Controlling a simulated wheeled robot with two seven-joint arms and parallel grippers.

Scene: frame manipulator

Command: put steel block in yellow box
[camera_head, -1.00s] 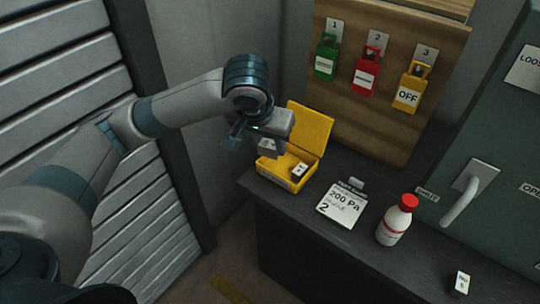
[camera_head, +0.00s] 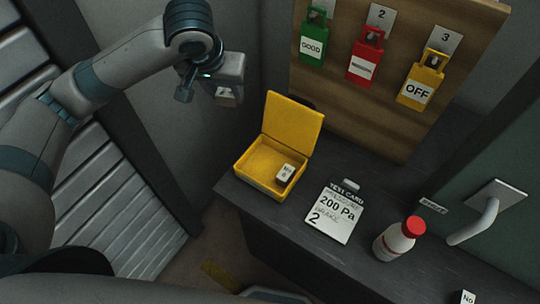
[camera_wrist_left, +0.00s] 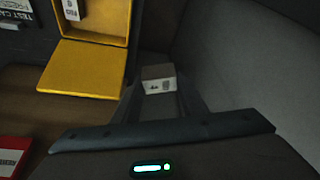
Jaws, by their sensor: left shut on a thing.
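The yellow box (camera_head: 243,177) stands open on the dark counter, its lid (camera_head: 291,122) raised at the back. A small white-labelled block (camera_head: 286,173) lies inside, toward the right. My left gripper (camera_head: 224,88) is up and left of the box, shut on a small grey block (camera_head: 228,97) with a pale label. The held block also shows between the fingers in the left wrist view (camera_wrist_left: 158,78), apart from the box lid (camera_wrist_left: 82,69). I cannot read its label. Another labelled block (camera_head: 467,297) is cut off at the lower right. My right gripper is not in view.
A test card (camera_head: 334,215) lies right of the box, then a white bottle with a red cap (camera_head: 396,241). Behind is a wooden board with green (camera_head: 313,45), red (camera_head: 365,62) and yellow (camera_head: 421,86) tags. A door handle (camera_head: 478,222) juts out at right.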

